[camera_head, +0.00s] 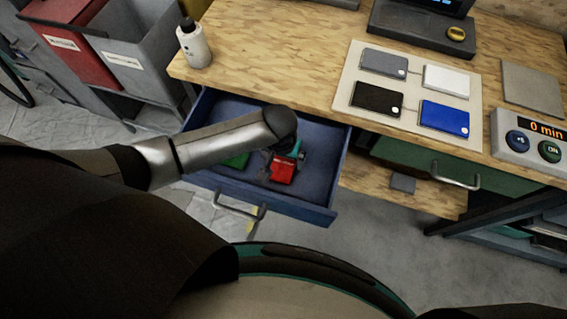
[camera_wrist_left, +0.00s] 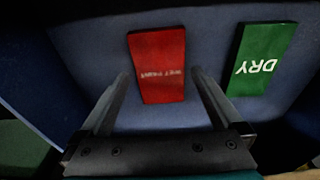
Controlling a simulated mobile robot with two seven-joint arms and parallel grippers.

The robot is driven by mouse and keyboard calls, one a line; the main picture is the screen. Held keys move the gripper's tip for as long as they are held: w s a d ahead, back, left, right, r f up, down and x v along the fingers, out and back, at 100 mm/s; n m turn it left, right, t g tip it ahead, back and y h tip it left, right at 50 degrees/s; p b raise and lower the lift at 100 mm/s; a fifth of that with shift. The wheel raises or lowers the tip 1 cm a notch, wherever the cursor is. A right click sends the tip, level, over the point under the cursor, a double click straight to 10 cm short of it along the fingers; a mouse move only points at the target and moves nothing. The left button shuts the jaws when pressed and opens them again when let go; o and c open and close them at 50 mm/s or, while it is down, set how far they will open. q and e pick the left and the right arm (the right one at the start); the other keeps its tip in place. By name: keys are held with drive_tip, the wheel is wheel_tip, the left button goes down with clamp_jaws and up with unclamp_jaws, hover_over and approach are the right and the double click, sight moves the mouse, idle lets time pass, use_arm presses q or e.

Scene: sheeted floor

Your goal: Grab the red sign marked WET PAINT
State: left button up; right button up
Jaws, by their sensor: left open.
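The red sign (camera_head: 283,170) lies in the open blue drawer (camera_head: 318,198) below the tabletop, partly under my left gripper (camera_head: 290,158). In the left wrist view the red sign (camera_wrist_left: 158,68) shows small white lettering that looks like WET PAINT. My left gripper (camera_wrist_left: 160,85) is open there, with one finger on each side of the sign's near end. I cannot tell whether the fingers touch it. A green sign marked DRY (camera_wrist_left: 262,60) lies beside it in the drawer; in the head view the green sign (camera_head: 238,160) is partly hidden by my left arm. My right gripper is not in view.
The wooden tabletop (camera_head: 270,60) holds a white bottle (camera_head: 194,48), a pale board (camera_head: 345,95) with coloured panels, and a timer box (camera_head: 530,140). Bins (camera_head: 130,62) stand at the left. A closed green drawer (camera_head: 420,160) is right of the open one.

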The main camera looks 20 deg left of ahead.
use_arm(q)
drive_tip(key=shift+w+f, duration=0.15)
drive_tip(key=shift+f, duration=0.55)
drive_tip(key=shift+c, duration=0.4)
drive_tip(key=c, duration=1.1)
drive_tip(key=shift+r, duration=0.2)
